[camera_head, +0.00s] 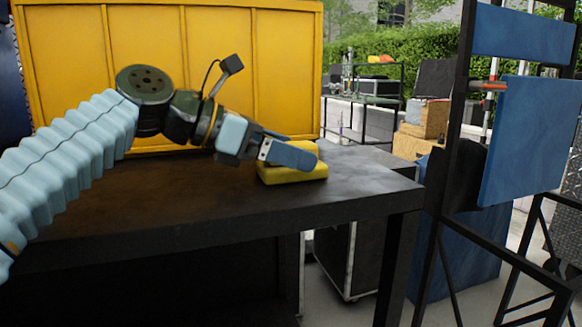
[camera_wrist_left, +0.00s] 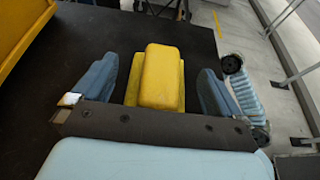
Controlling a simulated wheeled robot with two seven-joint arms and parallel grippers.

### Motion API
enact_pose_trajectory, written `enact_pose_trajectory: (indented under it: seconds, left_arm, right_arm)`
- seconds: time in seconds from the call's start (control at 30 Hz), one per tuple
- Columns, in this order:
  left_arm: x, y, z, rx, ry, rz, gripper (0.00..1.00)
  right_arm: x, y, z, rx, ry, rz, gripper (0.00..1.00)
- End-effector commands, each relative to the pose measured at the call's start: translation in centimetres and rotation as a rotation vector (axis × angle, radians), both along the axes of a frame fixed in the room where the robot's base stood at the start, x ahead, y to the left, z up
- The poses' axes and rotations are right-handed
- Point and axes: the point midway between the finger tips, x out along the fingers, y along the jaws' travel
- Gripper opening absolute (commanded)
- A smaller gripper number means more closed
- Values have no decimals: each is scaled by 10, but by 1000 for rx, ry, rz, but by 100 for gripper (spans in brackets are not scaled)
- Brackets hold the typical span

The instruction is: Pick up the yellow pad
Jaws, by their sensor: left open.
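The yellow pad (camera_head: 296,173) lies on the dark table (camera_head: 374,182) near its right end. It is a block with a narrower raised top. My left gripper (camera_head: 300,157) is at the pad, and its blue finger hides part of it. In the left wrist view the yellow pad (camera_wrist_left: 161,80) sits between the two spread blue fingers of my left gripper (camera_wrist_left: 156,88). A gap shows on each side, so the fingers look apart from it. My right gripper is not identifiable in the head view.
A large yellow panelled case (camera_head: 230,50) stands behind the table. A black metal frame with blue panels (camera_head: 530,140) stands to the right. The table's front edge runs close below the pad. Bare tabletop lies right of the pad.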

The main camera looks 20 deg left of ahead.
Motion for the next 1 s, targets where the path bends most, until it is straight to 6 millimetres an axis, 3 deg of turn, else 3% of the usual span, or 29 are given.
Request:
enact_pose_trajectory:
  seconds: [0.13, 0.4, 0.77, 1.0]
  left_arm:
    - [9, -14, -7, 1, 1, -1, 100]
    - [11, -16, -8, 0, 0, 0, 98]
    - [11, -16, -8, 0, 0, 0, 43]
    - [11, -16, -6, 0, -1, 0, 43]
  right_arm:
    - [0, 0, 0, 0, 0, 0, 43]
    - [0, 0, 0, 0, 0, 0, 43]
    - [0, 0, 0, 0, 0, 0, 43]
    - [0, 0, 1, 0, 0, 0, 43]
